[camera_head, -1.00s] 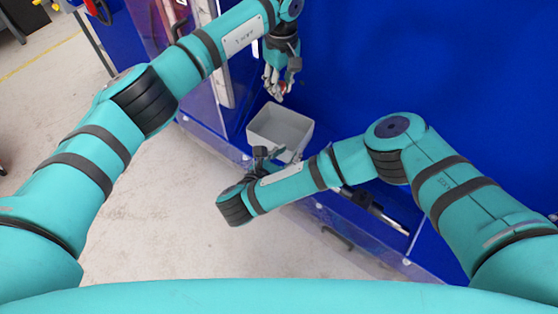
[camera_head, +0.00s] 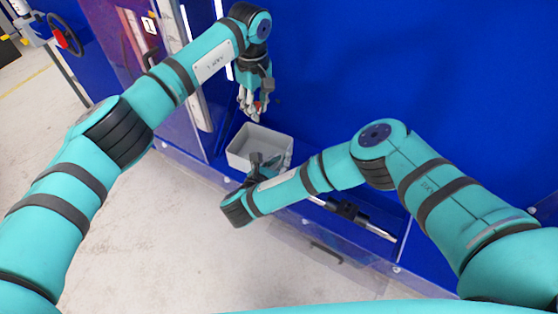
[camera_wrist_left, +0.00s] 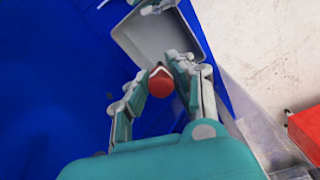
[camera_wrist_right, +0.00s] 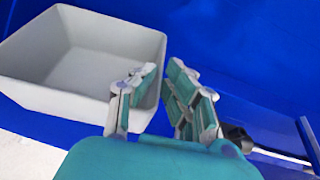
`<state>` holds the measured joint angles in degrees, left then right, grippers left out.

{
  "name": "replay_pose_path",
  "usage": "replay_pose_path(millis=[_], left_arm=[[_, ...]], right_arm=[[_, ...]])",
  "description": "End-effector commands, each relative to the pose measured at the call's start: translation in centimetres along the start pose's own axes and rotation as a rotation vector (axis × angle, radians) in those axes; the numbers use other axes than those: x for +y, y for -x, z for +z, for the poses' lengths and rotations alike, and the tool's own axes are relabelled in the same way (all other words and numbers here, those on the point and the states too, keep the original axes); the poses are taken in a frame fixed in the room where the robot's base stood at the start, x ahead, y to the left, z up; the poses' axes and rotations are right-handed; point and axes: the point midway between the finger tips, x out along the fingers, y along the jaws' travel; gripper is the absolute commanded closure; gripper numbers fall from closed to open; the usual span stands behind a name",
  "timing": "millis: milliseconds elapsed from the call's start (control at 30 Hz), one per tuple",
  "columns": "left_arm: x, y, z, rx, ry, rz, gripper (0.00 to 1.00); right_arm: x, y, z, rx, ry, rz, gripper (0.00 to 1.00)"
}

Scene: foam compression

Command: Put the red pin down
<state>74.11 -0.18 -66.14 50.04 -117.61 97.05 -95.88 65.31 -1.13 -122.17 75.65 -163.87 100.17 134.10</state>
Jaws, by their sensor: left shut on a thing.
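My left gripper (camera_head: 252,112) is shut on the red pin (camera_wrist_left: 160,84). The pin's round red end shows between the fingers in the left wrist view, and a bit of red shows at the fingertips in the head view. A light grey open bin (camera_head: 240,146) lies just below this gripper in the head view; it also shows past the fingertips in the left wrist view (camera_wrist_left: 128,38). The bin's visible inside looks empty.
A blue panel fills the back and right. A dark and silver rod-like part (camera_head: 352,212) lies on the blue ledge right of the bin. A clear edge runs along the ledge front. A red object (camera_wrist_left: 305,130) shows at the right of the left wrist view.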

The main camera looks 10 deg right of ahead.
Motion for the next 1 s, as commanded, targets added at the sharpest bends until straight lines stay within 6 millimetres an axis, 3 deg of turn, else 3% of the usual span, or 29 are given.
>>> replay_pose_path(millis=[400,567,767,1000], left_arm=[[0.0,0.0,0.0,0.000,0.004,0.000,1.00],[-0.2,-0.4,-0.2,-0.001,0.108,0.000,1.00],[-1.0,-1.6,-0.7,-0.005,0.491,0.001,1.00],[-2.1,-3.3,-1.3,-0.011,1.068,-0.002,1.00]], right_arm=[[0.0,0.0,0.0,0.000,0.000,0.000,1.00],[0.0,0.0,0.0,0.000,0.000,0.000,1.00],[0.0,0.0,0.0,0.000,0.000,0.000,1.00],[0.0,0.0,0.0,0.000,0.000,0.000,1.00]])
